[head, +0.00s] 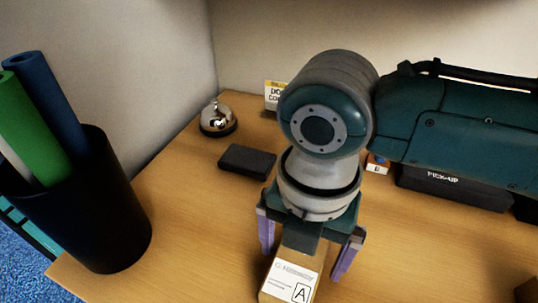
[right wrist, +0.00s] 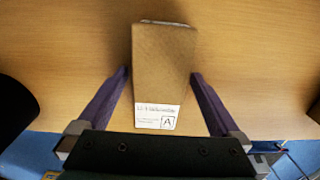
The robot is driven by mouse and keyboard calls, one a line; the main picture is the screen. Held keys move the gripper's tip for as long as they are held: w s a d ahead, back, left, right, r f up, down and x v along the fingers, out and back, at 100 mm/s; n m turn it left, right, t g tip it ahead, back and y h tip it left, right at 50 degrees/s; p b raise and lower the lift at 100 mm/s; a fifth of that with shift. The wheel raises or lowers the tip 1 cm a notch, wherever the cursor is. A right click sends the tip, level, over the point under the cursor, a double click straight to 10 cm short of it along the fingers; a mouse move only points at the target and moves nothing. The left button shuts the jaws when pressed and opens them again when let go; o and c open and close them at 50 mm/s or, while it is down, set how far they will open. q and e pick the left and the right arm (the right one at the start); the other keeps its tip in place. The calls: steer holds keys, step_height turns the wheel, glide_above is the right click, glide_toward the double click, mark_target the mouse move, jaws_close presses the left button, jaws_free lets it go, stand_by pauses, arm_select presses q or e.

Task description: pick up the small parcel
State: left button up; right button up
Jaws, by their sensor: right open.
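A small brown parcel (head: 290,280) with a white label marked A lies on the wooden table at the bottom centre of the head view. In the right wrist view the parcel (right wrist: 164,60) stands out between the two purple fingers, its label toward my palm. My right gripper (head: 302,267) is open, one finger on either side of the parcel; it also shows in the right wrist view (right wrist: 160,73). Gaps show between both fingers and the parcel there. My left gripper is not in view.
A black bin (head: 95,220) with rolled tubes stands at the left edge. A dark flat block (head: 247,161), a silver bell (head: 218,119), a small box marked D (head: 377,164) and a black pick-up tray (head: 450,187) are farther back. The table left of the gripper is clear.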

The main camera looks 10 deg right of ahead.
steer(key=c, duration=1.5)
